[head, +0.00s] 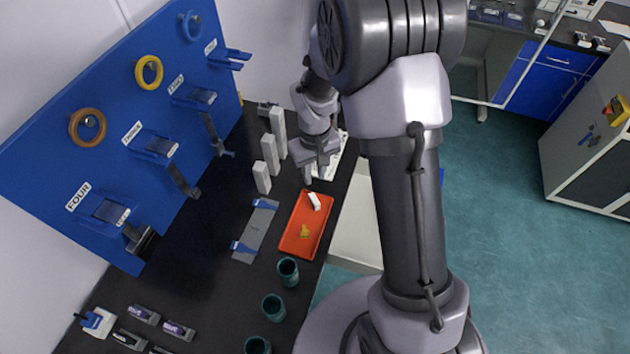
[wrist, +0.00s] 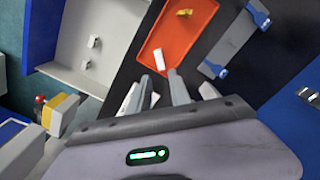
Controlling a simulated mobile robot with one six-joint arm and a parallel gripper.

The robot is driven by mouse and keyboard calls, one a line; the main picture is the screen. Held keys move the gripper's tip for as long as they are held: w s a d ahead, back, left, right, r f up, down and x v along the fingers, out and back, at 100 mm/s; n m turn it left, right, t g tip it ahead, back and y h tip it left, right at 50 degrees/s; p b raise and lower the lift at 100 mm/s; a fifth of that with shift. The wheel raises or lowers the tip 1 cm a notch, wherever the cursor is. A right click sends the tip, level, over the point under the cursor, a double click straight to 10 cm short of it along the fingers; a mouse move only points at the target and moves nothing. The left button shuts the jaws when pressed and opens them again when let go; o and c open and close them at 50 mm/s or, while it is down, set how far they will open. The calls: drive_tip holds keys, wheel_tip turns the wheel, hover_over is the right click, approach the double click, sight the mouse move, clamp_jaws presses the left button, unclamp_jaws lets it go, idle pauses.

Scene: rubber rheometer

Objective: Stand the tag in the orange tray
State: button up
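The orange tray (head: 297,245) lies on the black bench, and it also shows at the top of the wrist view (wrist: 190,48). A small white block, which looks like the tag (head: 314,201), is inside the tray near its far end; in the wrist view it (wrist: 158,58) shows just beyond the fingertips. I cannot tell whether it stands or lies. A yellow piece (head: 304,232) is nearer the tray's other end. My gripper (head: 315,177) is above the tray's far end, fingers pointing down. In the wrist view the fingers (wrist: 159,80) are apart with nothing visible between them.
A grey plate (head: 255,230) with blue clips lies left of the tray. Several white blocks (head: 262,177) stand behind it. Green cups (head: 288,271) stand in front. A blue board (head: 120,150) with rings and holders rises at the left. The bench between board and plate is clear.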

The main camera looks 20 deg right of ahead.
wheel_tip(320, 180, up, 10)
drive_tip(key=s+m+t, duration=0.1)
drive_tip(key=s+m, duration=0.1)
drive_tip(key=s+a+r+m+t+y, duration=0.1)
drive_tip(key=s+a+r+m+t, duration=0.1)
drive_tip(key=s+r, duration=0.5)
drive_tip(key=s+a+r+m+t+y, duration=0.1)
drive_tip(key=s+a+r+m+t, duration=0.1)
drive_tip(key=s+r, duration=0.6)
drive_tip(key=s, duration=0.3)
drive_tip(key=shift+a+t, duration=0.35)
drive_tip(key=shift+t, duration=0.05)
drive_tip(key=shift+r, duration=0.1)
